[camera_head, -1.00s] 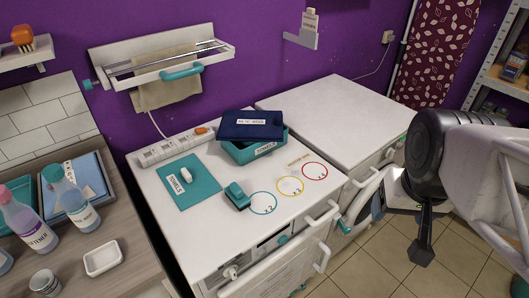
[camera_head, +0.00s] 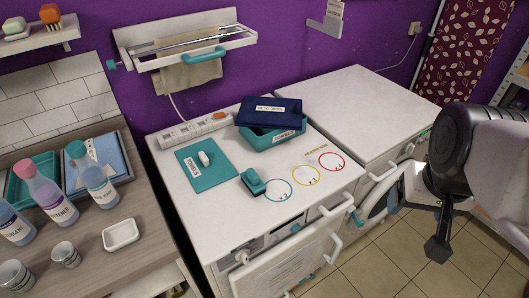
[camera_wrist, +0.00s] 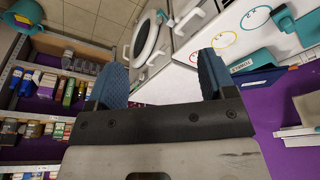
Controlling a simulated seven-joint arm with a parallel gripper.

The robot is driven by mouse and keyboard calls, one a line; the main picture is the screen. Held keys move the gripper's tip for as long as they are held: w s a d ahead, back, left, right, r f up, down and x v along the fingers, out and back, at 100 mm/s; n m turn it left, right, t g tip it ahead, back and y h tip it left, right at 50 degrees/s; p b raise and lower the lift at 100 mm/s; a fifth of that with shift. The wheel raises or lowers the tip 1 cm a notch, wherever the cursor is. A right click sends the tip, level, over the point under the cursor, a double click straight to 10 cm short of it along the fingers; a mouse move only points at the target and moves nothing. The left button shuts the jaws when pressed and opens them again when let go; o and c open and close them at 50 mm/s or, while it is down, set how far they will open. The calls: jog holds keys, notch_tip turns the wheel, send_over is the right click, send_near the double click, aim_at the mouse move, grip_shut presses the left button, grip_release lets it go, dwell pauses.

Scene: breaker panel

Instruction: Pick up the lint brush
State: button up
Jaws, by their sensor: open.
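A small teal block-like object with a raised handle, which looks like the lint brush (camera_head: 253,181), stands on the white machine top, left of the teal-outlined circle. It also shows at the upper right of the wrist view (camera_wrist: 298,24). My gripper (camera_wrist: 162,84) is open and empty, its two blue finger pads wide apart. In the head view my arm hangs at the right, over the floor in front of the machines, well away from the brush.
A teal mat (camera_head: 207,177) with a white item (camera_head: 204,158) lies left. A power strip (camera_head: 195,129) runs along the back.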

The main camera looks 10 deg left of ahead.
jog(key=n+g+y, duration=0.1)
jog(key=n+g, duration=0.1)
jog(key=n, duration=0.7)
send_over(252, 172)
jog(key=d, duration=0.1)
jog(key=f, duration=1.7)
jog(key=shift+s+d, duration=0.2)
jog(key=shift+s, duration=0.1)
jog(key=shift+a+f, duration=0.25)
jog(key=shift+a, duration=0.15)
jog(key=shift+w+a+f, duration=0.1)
jog(key=shift+w+f, duration=0.05)
jog(key=shift+f, duration=1.15)
